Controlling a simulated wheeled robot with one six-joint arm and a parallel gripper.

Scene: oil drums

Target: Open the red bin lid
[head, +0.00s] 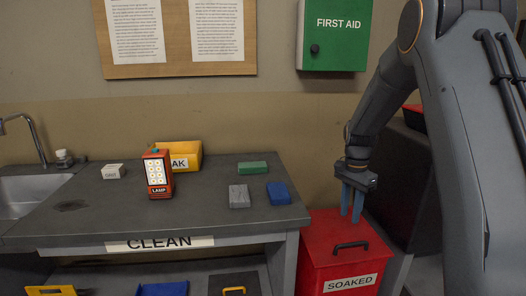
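The red bin (338,274) stands on the right, beside the grey bench, with a white label reading SOAKED on its front. Its red lid (325,236) looks closed and carries a dark bar handle (351,246) near the front. My gripper (352,214) points down above the back right part of the lid, behind the handle. Its two blue fingers are apart with a narrow gap and nothing shows between them. I cannot tell whether the fingertips touch the lid.
The bench (120,222) holds a lamp (158,174), a yellow box (181,155) and several small blocks near its right end. A sink (30,193) is at left. A green first aid box (335,35) hangs on the wall above. Dark furniture (405,170) stands right of the bin.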

